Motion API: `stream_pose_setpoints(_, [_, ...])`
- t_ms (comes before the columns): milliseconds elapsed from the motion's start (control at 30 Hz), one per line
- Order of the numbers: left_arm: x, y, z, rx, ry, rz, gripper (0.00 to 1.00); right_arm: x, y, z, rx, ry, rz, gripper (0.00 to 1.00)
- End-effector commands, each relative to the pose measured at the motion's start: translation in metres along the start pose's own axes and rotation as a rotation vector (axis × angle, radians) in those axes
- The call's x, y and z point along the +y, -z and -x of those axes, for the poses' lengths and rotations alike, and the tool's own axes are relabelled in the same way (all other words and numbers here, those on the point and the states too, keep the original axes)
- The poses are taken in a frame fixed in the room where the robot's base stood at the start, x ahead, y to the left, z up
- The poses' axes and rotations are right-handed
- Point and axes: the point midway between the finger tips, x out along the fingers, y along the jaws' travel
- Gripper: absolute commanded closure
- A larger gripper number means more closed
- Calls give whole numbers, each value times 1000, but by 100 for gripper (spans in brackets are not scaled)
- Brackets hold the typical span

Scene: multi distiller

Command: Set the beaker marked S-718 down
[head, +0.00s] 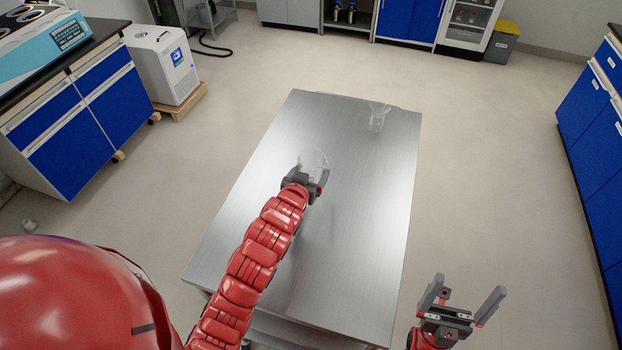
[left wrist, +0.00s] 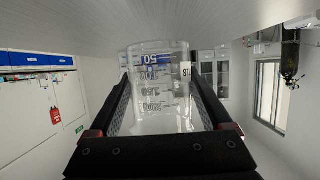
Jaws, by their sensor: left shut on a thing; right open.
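My left gripper (head: 304,183) is shut on a clear glass beaker (head: 313,160) over the middle of the steel table (head: 350,240). In the left wrist view the beaker (left wrist: 158,85) sits between both fingers of the left gripper (left wrist: 160,100). It shows dark volume marks and the edge of a white label with a partly readable "18"; the rest is hidden. I cannot tell whether its base touches the tabletop. My right gripper (head: 462,300) is open and empty, off the table's near right corner.
A second clear glass vessel (head: 378,117) stands near the far right corner of the table. The tabletop is otherwise bare. Blue cabinets (head: 75,125) and a white machine (head: 163,65) stand at the left, with more blue cabinets (head: 595,120) at the right.

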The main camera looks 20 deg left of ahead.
Motion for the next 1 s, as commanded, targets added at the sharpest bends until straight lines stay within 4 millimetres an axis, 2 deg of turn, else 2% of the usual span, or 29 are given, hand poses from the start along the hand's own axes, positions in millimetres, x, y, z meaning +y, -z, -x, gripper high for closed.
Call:
stream_pose_setpoints(100, [0,-17,-5,-9,1,-2,82,0,2,-11,0,0,0,0])
stream_pose_setpoints(233, [1,-31,-11,-6,1,-1,82,1,3,-16,0,0,0,0])
stream_pose_setpoints(567, [1,-36,-14,-2,1,0,82,1,2,-12,0,0,0,0])
stream_pose_setpoints(600, [1,-36,-14,-2,1,0,15,0,2,-11,0,0,0,0])
stream_pose_setpoints(700, [1,-35,-14,-2,1,-1,0,1,2,-12,0,0,0,0])
stream_pose_setpoints(1000, [0,-32,-12,-1,1,-1,0,1,2,-14,0,0,0,0])
